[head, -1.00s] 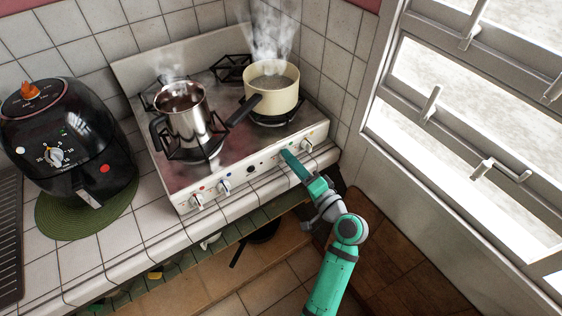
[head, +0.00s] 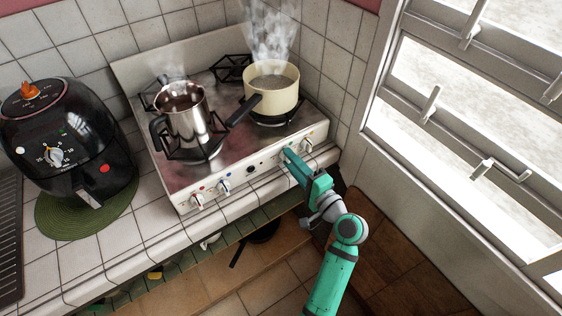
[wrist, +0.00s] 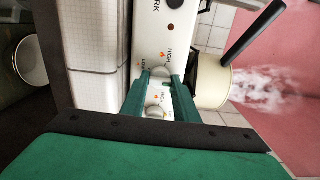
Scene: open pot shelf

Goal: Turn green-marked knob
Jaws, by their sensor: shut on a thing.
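The cream stove front carries a row of knobs. My green gripper (head: 287,154) reaches the right part of this panel and is shut on one knob, which it mostly hides in the head view. In the wrist view that pale round knob (wrist: 160,72) sits between the fingertips, beside "HIGH" and "LOW" print. Its colour mark cannot be made out. A second knob (wrist: 155,112) lies between the finger bases in the wrist view. A red-marked knob (head: 197,201) and a blue-marked knob (head: 224,187) stand at the left of the panel.
A steaming steel pot (head: 187,117) and a steaming cream saucepan (head: 271,95) stand on the stove (head: 180,178). A black air fryer (head: 68,140) stands left on a green mat (head: 52,222). A window (head: 470,120) is at right.

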